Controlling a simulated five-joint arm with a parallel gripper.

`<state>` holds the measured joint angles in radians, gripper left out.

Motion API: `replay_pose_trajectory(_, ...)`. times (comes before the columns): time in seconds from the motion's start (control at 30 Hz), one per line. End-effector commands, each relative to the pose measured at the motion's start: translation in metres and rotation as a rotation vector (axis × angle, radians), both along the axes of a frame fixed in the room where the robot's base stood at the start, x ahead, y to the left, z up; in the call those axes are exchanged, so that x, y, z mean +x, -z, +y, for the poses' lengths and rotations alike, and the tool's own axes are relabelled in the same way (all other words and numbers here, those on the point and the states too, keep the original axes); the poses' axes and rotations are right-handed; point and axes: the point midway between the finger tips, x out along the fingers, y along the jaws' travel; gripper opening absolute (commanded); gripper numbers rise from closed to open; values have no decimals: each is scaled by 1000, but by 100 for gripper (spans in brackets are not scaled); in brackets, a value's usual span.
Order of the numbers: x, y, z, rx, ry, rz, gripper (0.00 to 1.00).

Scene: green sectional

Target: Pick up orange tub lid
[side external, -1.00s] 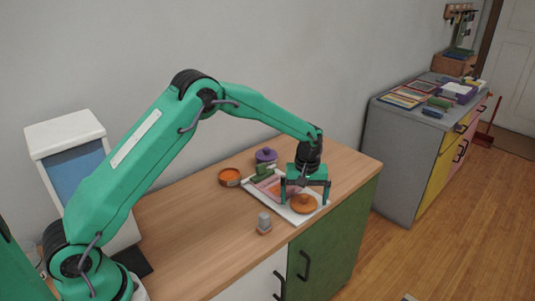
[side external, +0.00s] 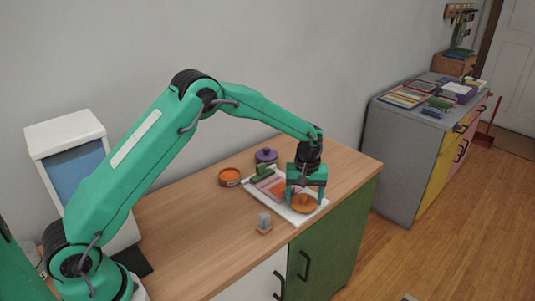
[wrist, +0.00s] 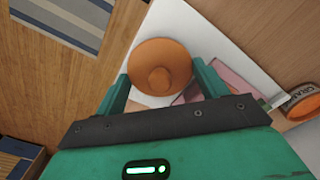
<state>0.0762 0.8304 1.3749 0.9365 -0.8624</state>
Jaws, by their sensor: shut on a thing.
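The orange tub lid (side external: 304,204) is a round disc with a knob on top, at the front right end of a white tray (side external: 309,217). In the wrist view the lid (wrist: 160,58) lies between the fingers of my gripper (wrist: 158,85). My gripper (side external: 305,197) points down over the lid, and its fingers are shut on the lid's sides. The lid is at tray level; I cannot tell whether it touches the tray. An open orange tub (side external: 230,177) stands left of the tray; it also shows in the wrist view (wrist: 304,103).
On the tray lie pink and orange flat pieces and a green item (side external: 262,174). A purple lidded pot (side external: 266,155) stands behind it. A small grey-topped object (side external: 264,222) stands near the counter's front edge. The wooden counter (side external: 190,222) is clear to the left.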

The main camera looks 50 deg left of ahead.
Motion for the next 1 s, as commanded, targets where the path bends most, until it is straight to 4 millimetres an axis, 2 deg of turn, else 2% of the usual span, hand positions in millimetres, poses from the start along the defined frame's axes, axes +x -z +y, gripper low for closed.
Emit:
replay_pose_trajectory(0.27,1,-16,0,0,0,-3,51)
replay_pose_trajectory(0.47,0,-45,-1,0,1,-4,51)
replay_pose_trajectory(1.0,-54,-96,-76,0,3,-1,51)
